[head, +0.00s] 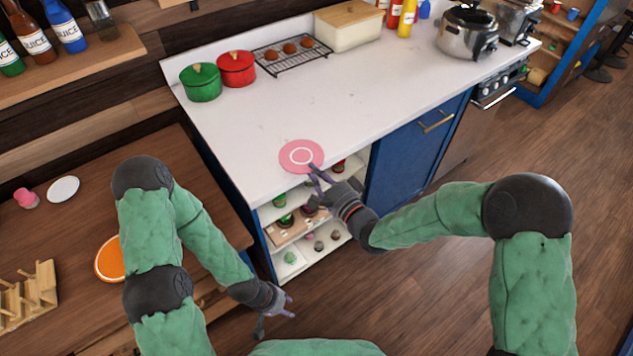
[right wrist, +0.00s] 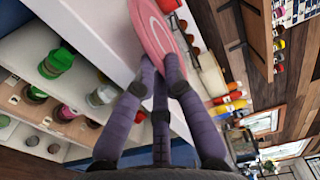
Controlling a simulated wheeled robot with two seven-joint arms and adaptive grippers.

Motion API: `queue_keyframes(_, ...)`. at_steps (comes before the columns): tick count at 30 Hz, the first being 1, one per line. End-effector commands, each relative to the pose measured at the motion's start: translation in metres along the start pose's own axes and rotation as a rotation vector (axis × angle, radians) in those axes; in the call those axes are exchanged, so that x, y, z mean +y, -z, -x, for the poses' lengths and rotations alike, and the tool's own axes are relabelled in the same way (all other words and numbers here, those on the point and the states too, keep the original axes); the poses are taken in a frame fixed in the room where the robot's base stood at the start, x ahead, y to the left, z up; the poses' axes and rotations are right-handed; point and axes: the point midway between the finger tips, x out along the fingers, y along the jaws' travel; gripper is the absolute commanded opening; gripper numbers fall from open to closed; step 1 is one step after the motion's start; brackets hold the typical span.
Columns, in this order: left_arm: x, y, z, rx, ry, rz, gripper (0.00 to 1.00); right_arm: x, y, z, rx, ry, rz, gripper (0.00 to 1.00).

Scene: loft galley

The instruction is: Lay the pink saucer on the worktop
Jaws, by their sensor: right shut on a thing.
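The pink saucer (head: 301,156), with a white ring in its middle, shows over the front edge of the white worktop (head: 250,130). My right gripper (head: 318,174) is shut on its near rim. In the right wrist view the fingers (right wrist: 160,75) close on the rim of the saucer (right wrist: 153,28), beside the worktop's edge (right wrist: 100,25). I cannot tell whether the saucer touches the worktop. My left gripper (head: 276,314) is open and empty, low in front of the cabinet and away from the saucer.
Green (head: 201,82) and red (head: 237,69) pots, a cooling rack (head: 291,54), a bread box (head: 348,25) and a steel pot (head: 466,32) stand along the worktop's back. Its middle is clear. Open shelves (head: 305,255) with small items lie below the front edge.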

Motion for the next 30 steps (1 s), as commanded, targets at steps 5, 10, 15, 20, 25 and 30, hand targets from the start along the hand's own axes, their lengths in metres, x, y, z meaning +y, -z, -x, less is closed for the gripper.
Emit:
queue_keyframes(5, -0.006, 0.001, -0.016, 0.000, 0.000, 0.000, 0.40, 0.030, 0.001, -0.001, -0.001, -0.001, -0.001, 0.00)
queue_keyframes(10, -0.006, 0.001, -0.016, 0.000, 0.000, 0.000, 0.40, 0.032, 0.001, -0.001, 0.000, 0.001, 0.001, 0.00)
queue_keyframes(15, -0.006, 0.001, -0.017, 0.000, 0.000, 0.000, 0.40, 0.033, 0.001, -0.001, 0.000, 0.001, 0.001, 0.00)
queue_keyframes(20, -0.007, 0.001, -0.019, 0.000, 0.000, 0.000, 0.40, 0.036, 0.001, 0.000, 0.000, -0.001, 0.000, 0.23)
queue_keyframes(25, -0.007, 0.001, -0.019, 0.000, 0.000, 0.000, 0.40, 0.035, 0.001, 0.000, 0.000, -0.001, 0.000, 0.35)
queue_keyframes(30, -0.007, 0.001, -0.019, 0.000, 0.000, 0.000, 0.40, 0.035, 0.001, 0.000, 0.000, -0.001, 0.000, 0.35)
